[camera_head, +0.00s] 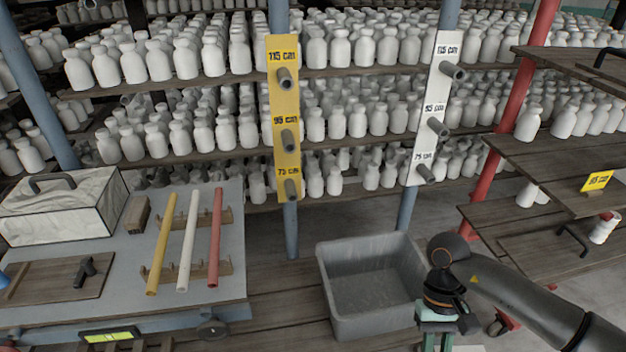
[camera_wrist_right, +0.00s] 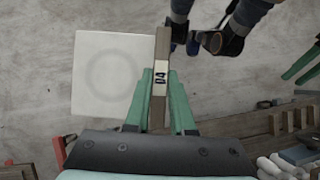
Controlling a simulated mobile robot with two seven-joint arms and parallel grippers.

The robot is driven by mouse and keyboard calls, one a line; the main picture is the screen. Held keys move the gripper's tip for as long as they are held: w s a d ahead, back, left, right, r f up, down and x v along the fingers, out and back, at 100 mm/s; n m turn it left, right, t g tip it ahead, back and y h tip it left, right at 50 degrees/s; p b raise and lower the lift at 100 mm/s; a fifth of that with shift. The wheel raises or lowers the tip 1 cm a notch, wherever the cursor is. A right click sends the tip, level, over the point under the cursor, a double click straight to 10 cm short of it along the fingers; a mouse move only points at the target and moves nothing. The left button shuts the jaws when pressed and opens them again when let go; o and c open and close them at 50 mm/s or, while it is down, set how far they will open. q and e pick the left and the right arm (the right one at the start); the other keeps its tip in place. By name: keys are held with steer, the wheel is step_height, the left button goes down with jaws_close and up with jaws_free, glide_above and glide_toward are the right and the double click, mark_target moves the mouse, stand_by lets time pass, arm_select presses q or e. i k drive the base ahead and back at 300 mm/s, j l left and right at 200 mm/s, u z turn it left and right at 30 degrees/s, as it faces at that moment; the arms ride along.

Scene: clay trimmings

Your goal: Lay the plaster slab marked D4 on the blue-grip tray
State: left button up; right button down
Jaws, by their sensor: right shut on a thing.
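In the right wrist view my right gripper (camera_wrist_right: 160,112) is shut on the plaster slab D4 (camera_wrist_right: 103,75). The slab has a pale square face with a faint ring and a wooden edge. A D4 label (camera_wrist_right: 160,78) sits on that edge, between the green fingers. I cannot clearly pick out a blue-grip tray; a dark handle (camera_head: 610,54) shows on the upper right shelf.
A grey bin (camera_head: 340,325) stands empty left of my right gripper. The right rack has wooden shelves (camera_head: 530,148) with bottles and a yellow sign (camera_head: 597,182). Posts carry height signs (camera_head: 283,100).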

mark_target(44, 279)
steer(key=k+j+u, duration=0.1)
steer(key=j, duration=1.4)
steer(key=k+j+u, duration=0.15)
steer(key=j, duration=1.4)
steer(key=i+j, duration=0.1)
steer(key=j, duration=0.4)
steer(key=i+j, duration=0.1)
steer(key=j, duration=0.35)
steer(key=i+j, duration=0.1)
steer(key=j, duration=0.4)
steer(key=u, duration=0.05)
